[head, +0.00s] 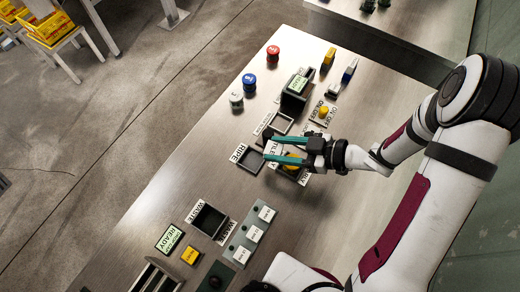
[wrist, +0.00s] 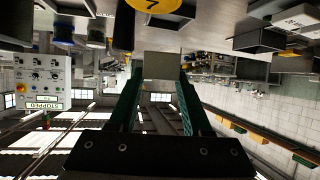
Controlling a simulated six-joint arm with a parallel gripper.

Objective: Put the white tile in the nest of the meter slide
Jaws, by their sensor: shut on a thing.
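My gripper (head: 268,148) reaches left above the table with its teal fingers level. It is shut on a flat square piece (wrist: 164,65), which looks grey in the wrist view and appears to be the white tile. The meter appears to be the dark device with a lit green display (head: 298,84). A square, pale-rimmed frame (head: 279,123) in front of it looks like the slide's nest, just beyond my fingers. I see nothing in this frame.
A bin labelled RIPE (head: 250,161) lies close to my fingertips. A yellow numbered piece (head: 291,166) is below my gripper. A WASTE bin (head: 209,220) stands nearer the front.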

